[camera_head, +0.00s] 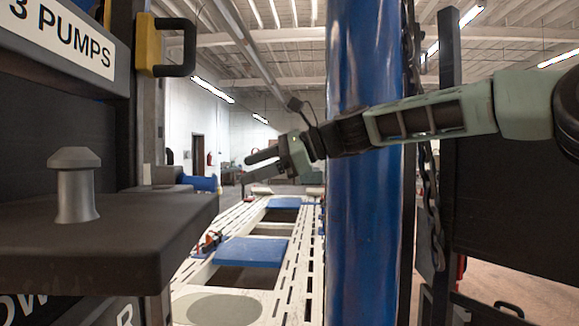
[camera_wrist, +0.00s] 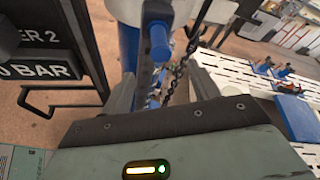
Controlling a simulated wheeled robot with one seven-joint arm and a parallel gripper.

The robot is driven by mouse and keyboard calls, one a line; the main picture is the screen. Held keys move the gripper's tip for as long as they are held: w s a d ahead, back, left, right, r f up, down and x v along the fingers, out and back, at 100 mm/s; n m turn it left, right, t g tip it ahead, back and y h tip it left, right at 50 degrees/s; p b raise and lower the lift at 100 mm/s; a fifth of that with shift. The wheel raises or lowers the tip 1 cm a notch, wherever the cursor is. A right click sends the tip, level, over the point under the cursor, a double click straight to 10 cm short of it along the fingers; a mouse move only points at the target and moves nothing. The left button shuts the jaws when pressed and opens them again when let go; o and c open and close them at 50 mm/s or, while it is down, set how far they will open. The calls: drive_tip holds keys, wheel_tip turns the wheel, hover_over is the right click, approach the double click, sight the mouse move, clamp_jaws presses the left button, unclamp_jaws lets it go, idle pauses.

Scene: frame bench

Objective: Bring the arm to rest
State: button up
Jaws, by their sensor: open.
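My arm reaches in from the right in the head view, in front of the blue column (camera_head: 362,230). My gripper (camera_head: 254,167) is at its left end, open and empty, with its two fingers apart and pointing left. It hangs in free air above the white slotted bench frame (camera_head: 305,255). In the wrist view my gripper (camera_wrist: 165,92) shows its fingers spread on either side of a dark chain (camera_wrist: 182,72), which appears beyond them. I cannot tell the distance to the chain. Nothing lies between the fingertips that I can see held.
A dark shelf (camera_head: 140,250) with a grey knob (camera_head: 75,185) stands close on the left, under a yellow-and-black handle (camera_head: 166,45). Blue pads (camera_head: 250,252) lie on the bench frame. A dark panel (camera_head: 515,190) stands at right. Open air lies above the bench frame.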

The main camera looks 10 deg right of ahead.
drive_tip(key=b+v, duration=0.2)
drive_tip(key=v, duration=0.5)
drive_tip(key=s+a+f+n+g+h+b, duration=0.1)
drive_tip(key=s+a+f+n+h, duration=0.15)
drive_tip(key=s+a+f, duration=0.4)
drive_tip(key=s+a+f+n+g+h, duration=0.1)
drive_tip(key=s+f+n+g+h, duration=0.2)
drive_tip(key=f, duration=0.7)
drive_tip(key=s+a+f+n+h+b, duration=0.1)
drive_tip(key=s+a+f+n, duration=0.25)
drive_tip(key=f, duration=0.45)
drive_tip(key=s+d+f+n+h+b, duration=0.1)
drive_tip(key=s+d+f+n+h, duration=0.2)
drive_tip(key=s, duration=0.7)
drive_tip(key=s+d+f+n+h, duration=0.3)
drive_tip(key=s+d+f+n, duration=0.4)
drive_tip(key=s+f+n, duration=0.4)
wheel_tip(320, 180, down, 3)
drive_tip(key=shift+d+n+g+b, duration=0.2)
drive_tip(key=shift+n+g+b, duration=0.2)
drive_tip(key=shift+n, duration=0.4)
